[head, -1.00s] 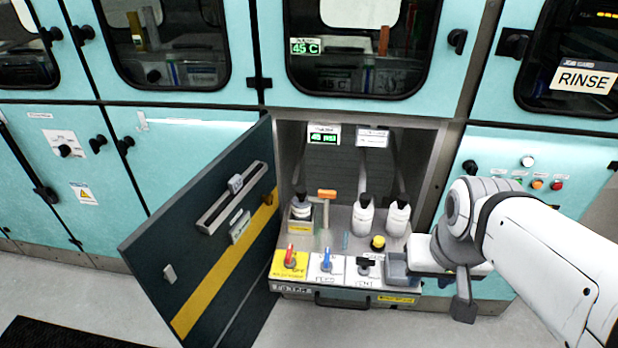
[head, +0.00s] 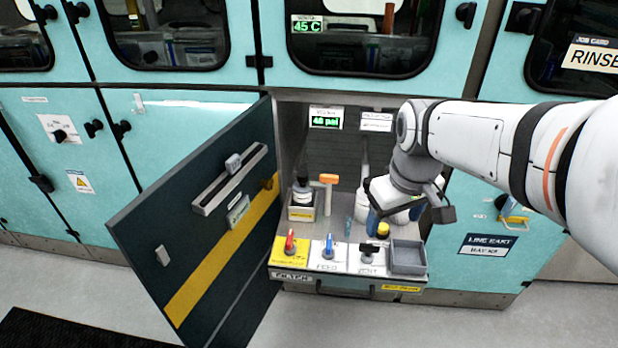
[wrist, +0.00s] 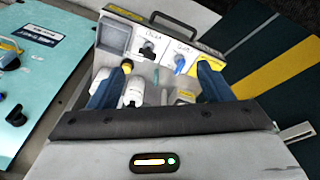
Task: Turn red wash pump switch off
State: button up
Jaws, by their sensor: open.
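The red wash pump switch (head: 290,242) is a red-handled knob on a yellow plate at the left end of the pulled-out shelf's front panel. Its handle points roughly up. In the wrist view the yellow plate (wrist: 205,46) shows, but the red handle seems hidden behind the right finger. My gripper (head: 394,216) is open and empty over the right part of the shelf, right of and behind the red switch, not touching it. Its two blue fingers (wrist: 158,72) are spread wide in the wrist view, pointing toward the panel.
A blue switch (head: 328,246) and a black switch (head: 369,254) sit right of the red one, then a grey bin (head: 407,257). Bottles and an orange-topped tool (head: 328,181) stand behind. An open dark door (head: 205,232) borders the left.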

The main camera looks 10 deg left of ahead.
jog(key=w+a+f+n+b, duration=0.5)
jog(key=w+a+f+n, duration=0.1)
jog(key=w+a+f, duration=0.3)
jog(key=n+g+b, duration=0.2)
jog(key=n+b, duration=0.4)
send_over(289, 237)
notch_tip(289, 237, down, 9)
jog(key=shift+r, duration=0.2)
notch_tip(289, 237, down, 7)
jog(key=shift+f+b, duration=0.2)
jog(key=shift+b, duration=0.35)
jog(key=shift+c, duration=0.2)
jog(key=c, duration=0.9)
jog(key=shift+c, duration=0.2)
